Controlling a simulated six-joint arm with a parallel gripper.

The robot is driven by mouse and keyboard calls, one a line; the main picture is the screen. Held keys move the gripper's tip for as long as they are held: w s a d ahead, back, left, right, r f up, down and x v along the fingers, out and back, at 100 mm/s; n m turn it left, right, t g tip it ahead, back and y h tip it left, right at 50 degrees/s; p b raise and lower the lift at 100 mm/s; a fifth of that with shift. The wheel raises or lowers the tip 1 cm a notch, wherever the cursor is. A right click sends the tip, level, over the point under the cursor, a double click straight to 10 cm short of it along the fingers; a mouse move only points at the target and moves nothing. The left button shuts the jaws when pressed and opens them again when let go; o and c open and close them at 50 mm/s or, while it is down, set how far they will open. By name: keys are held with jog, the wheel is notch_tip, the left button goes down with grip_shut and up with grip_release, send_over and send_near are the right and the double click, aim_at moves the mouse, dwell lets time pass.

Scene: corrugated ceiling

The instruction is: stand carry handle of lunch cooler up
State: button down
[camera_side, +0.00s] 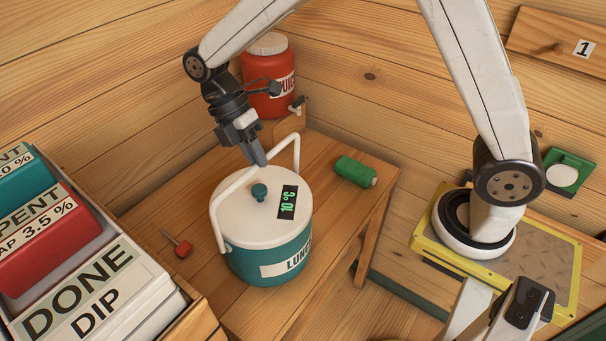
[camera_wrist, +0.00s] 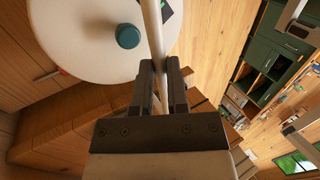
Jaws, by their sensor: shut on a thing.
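The lunch cooler (camera_side: 268,262) stands on the wooden table, with a teal body, a white lid (camera_side: 250,212) and a teal knob (camera_side: 260,191). Its white carry handle (camera_side: 217,205) rises above the lid, tilted toward the back of the table. My gripper (camera_side: 259,160) is above the far side of the lid, shut on the handle's crossbar. In the wrist view, the gripper (camera_wrist: 161,72) has its fingers on both sides of the white handle bar (camera_wrist: 154,32), beside the knob (camera_wrist: 128,36). The fingers hide part of the bar.
A red juice jug (camera_side: 262,68) stands behind on a wooden block. A green thread spool (camera_side: 356,171) lies right of the cooler, and a red-handled tool (camera_side: 182,249) lies left. A crate of labelled boxes (camera_side: 95,290) fills the left foreground. Wooden walls close off the back.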

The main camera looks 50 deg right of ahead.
jog(key=shift+w, duration=0.85)
jog(key=c, duration=0.6)
grip_release()
jog(key=shift+c, duration=0.2)
jog(key=shift+r, duration=0.1)
jog(key=v, duration=0.7)
jog(key=shift+w+r, duration=0.2)
jog(key=shift+r, duration=0.05)
jog(key=shift+s+d, duration=0.1)
